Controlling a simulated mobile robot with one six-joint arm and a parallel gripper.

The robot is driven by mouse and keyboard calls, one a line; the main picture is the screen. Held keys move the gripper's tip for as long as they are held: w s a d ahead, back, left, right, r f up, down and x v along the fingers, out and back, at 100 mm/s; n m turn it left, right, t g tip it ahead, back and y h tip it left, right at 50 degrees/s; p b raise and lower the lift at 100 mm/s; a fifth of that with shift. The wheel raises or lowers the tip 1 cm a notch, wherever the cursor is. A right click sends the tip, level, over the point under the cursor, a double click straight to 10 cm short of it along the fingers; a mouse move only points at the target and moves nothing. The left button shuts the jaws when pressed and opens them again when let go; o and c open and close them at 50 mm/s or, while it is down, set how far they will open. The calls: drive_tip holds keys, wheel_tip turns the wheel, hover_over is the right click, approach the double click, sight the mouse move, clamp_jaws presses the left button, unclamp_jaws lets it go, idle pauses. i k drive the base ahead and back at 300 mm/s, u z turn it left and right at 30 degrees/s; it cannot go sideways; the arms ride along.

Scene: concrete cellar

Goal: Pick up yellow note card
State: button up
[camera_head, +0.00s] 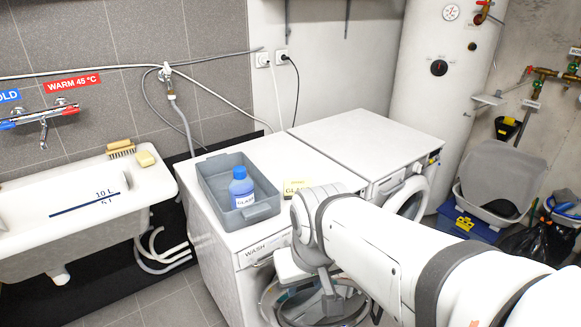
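A pale yellow note card (296,186) with dark lettering lies or stands on top of the left white washing machine (300,160), just right of the grey bin. My arm hides part of the card's lower right side. My gripper (329,301) hangs in front of that machine, below its top edge and near its round door, apart from the card. Its fingers are small and seen against the dark door, so their opening is unclear. I see nothing held in it.
A grey bin (212,191) with a blue bottle (241,187) in it stands left of the card. A second white machine (367,138) stands to the right, its top clear and its door (408,198) ajar. A sink (75,200) is at left.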

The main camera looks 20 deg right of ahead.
sight(290, 185)
drive_tip(key=z, duration=0.1)
drive_tip(key=i, duration=1)
drive_tip(key=z, duration=0.05)
